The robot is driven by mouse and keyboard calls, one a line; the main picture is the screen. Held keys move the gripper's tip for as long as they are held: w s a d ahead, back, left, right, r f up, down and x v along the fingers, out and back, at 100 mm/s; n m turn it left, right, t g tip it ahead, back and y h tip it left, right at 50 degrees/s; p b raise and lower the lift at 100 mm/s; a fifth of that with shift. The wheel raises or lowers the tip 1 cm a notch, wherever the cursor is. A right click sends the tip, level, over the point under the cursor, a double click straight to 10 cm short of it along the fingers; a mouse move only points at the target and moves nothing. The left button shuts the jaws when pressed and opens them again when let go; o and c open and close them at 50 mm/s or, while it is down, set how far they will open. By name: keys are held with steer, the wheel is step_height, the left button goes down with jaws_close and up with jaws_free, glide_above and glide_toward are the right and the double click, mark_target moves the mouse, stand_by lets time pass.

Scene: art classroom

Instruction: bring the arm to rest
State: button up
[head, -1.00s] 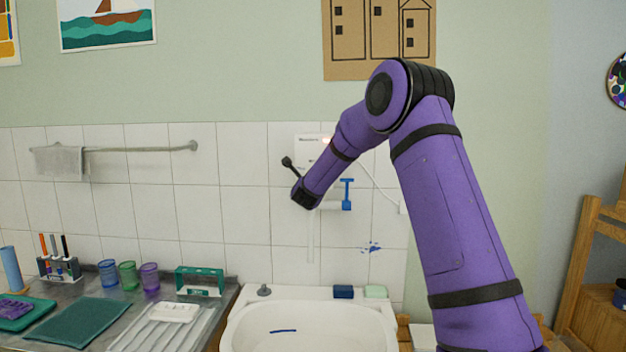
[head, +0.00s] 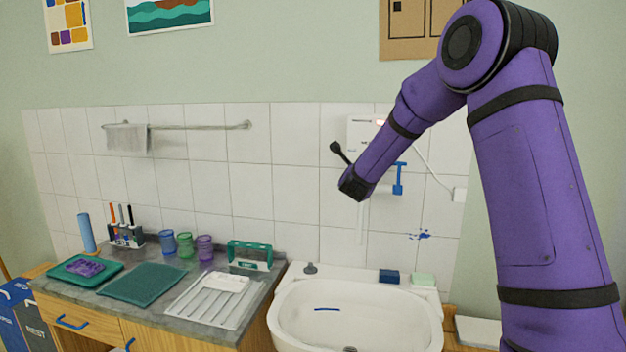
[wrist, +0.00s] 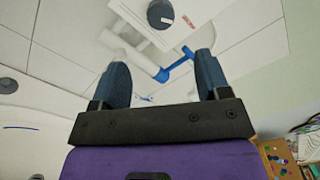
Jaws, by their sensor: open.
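My purple arm (head: 530,190) rises at the right of the head view and bends down toward the sink, with its dark wrist end (head: 355,185) in front of the tiled wall. My gripper's fingers cannot be made out there. In the wrist view my gripper (wrist: 162,78) is open, its two dark blue fingers wide apart with nothing held between them. Beyond the fingers is a white tap with a blue lever (wrist: 178,62). I cannot tell how far it is from the fingertips.
The white wall heater (head: 365,130) and blue tap lever (head: 400,178) are behind my wrist, above the white sink (head: 285,318). Left of it, a grey counter (head: 92,296) holds cups, a marker holder and trays. A towel rail (head: 200,127) is on the wall. Open air lies left of my wrist.

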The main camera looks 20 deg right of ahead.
steer(key=s+a+r+n+g+y, duration=0.1)
steer(key=s+a+r+n+y, duration=0.35)
steer(key=s+a+n, duration=0.3)
steer(key=s+a+r+n+g+y, duration=0.1)
steer(key=s+a+r+n+y, duration=0.2)
steer(key=s+a+n+y, duration=0.45)
steer(key=s+f+n+g+h, duration=0.1)
steer(key=s+f+n+g, duration=0.2)
steer(key=s+n, duration=0.5)
steer(key=s+f+n+g+h, duration=0.1)
steer(key=s+f+n+g, duration=0.2)
steer(key=s, duration=2.3)
steer(key=n+g, duration=0.1)
steer(key=n, duration=0.4)
steer(key=shift+a+f+n+g, duration=0.15)
steer(key=shift+a+n+g, duration=0.15)
steer(key=shift+a+g, duration=0.1)
